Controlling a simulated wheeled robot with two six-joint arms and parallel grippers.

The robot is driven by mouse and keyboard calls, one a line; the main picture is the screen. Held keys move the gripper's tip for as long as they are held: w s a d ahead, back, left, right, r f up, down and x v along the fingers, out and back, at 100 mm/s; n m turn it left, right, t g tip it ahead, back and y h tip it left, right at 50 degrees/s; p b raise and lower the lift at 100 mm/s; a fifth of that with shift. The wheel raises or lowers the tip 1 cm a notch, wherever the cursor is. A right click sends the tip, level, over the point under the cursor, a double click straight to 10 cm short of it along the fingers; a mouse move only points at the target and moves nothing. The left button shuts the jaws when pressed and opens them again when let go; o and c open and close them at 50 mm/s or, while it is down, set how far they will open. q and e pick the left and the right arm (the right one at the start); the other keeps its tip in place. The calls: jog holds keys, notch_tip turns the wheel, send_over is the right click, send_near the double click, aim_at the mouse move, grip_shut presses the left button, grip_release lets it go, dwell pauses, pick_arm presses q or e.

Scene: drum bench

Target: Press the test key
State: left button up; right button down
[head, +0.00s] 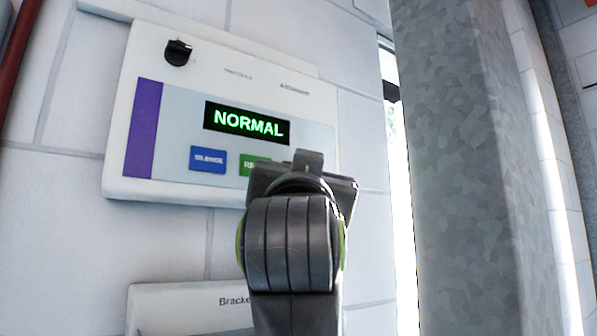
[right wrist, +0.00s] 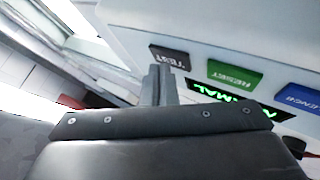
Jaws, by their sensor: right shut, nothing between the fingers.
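The wall panel (head: 230,178) has a green-lit display (head: 247,123) reading NORMAL. Below it are a blue SILENCE key (head: 208,159) and a green RESET key (head: 252,166), partly covered by my right gripper (head: 308,160). The TEST key is hidden behind that gripper in the head view. In the right wrist view, the dark grey TEST key (right wrist: 170,57) shows upside down beside the green RESET key (right wrist: 233,73). My right gripper's shut fingers (right wrist: 158,72) are at the TEST key's near edge; I cannot tell if they touch it. My left gripper is out of view.
A black knob (head: 178,52) sits at the panel's upper left. A white box (head: 180,310) labelled "Bracke…" is on the wall below. A broad grey column (head: 460,150) stands right of the panel, and a red pipe (head: 15,55) runs at the far left.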

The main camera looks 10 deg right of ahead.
jog(key=shift+w+a, duration=0.1)
jog(key=shift+w, duration=0.1)
jog(key=shift+s, duration=0.1)
jog(key=shift+s+d, duration=0.25)
jog(key=shift+s, duration=0.25)
jog(key=shift+s, duration=0.1)
jog(key=s, duration=0.1)
jog(key=s+d+b, duration=0.1)
jog(key=s, duration=0.1)
jog(key=s+d, duration=0.1)
jog(key=s, duration=0.1)
jog(key=shift+s, duration=0.25)
